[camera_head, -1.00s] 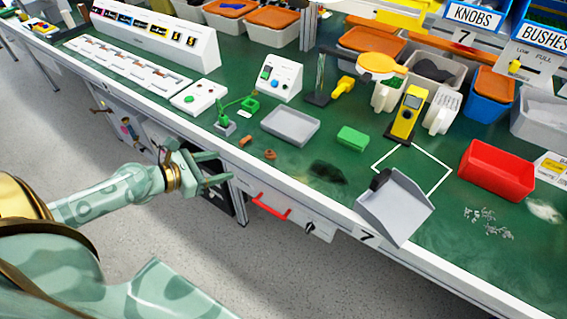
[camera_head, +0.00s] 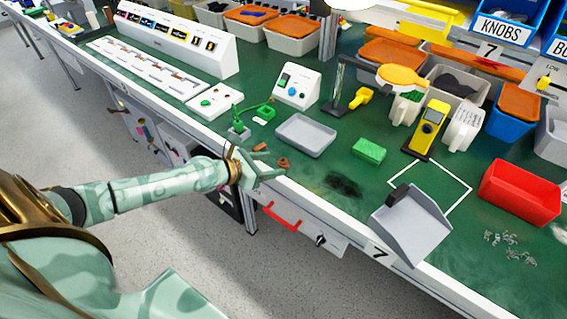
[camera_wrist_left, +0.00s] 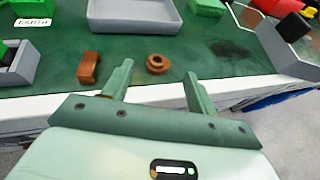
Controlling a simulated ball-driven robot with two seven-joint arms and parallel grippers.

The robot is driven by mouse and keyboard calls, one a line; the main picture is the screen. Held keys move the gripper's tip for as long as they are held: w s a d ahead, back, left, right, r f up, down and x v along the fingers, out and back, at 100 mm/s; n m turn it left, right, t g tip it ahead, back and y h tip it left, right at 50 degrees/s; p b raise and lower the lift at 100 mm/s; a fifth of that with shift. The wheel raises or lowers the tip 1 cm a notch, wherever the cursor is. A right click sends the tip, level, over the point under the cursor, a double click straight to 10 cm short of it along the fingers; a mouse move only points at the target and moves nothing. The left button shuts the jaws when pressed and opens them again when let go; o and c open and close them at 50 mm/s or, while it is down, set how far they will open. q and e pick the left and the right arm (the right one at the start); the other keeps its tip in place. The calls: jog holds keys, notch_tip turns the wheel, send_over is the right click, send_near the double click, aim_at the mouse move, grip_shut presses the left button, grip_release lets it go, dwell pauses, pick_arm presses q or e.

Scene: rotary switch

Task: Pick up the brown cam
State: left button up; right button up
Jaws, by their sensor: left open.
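The brown cam (camera_head: 284,162), a small ring-like piece with a hole, lies on the green bench top near its front edge. It also shows in the left wrist view (camera_wrist_left: 158,64), just beyond the fingertips and between their lines. My left gripper (camera_head: 273,164) is open and empty at the bench's front edge, close to the cam. In the left wrist view the two fingers (camera_wrist_left: 158,72) stand apart on either side of the cam, touching nothing that I can see. My right gripper is not in view.
A brown block (camera_wrist_left: 89,67) lies left of the cam. A grey tray (camera_head: 306,135) stands behind, with a green block (camera_head: 369,151) to the right. A small green fixture (camera_head: 239,130) is at the left. A grey scoop-shaped tray (camera_head: 412,226) overhangs the front edge.

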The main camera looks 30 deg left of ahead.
aim_at(284, 161)
pick_arm(q)
jog(key=x, duration=0.3)
jog(key=shift+w+d+f, duration=0.1)
jog(key=shift+w+f, duration=0.05)
jog(key=shift+w, duration=0.2)
jog(key=c, duration=1.1)
jog(key=shift+o, duration=0.2)
jog(key=shift+r, duration=0.2)
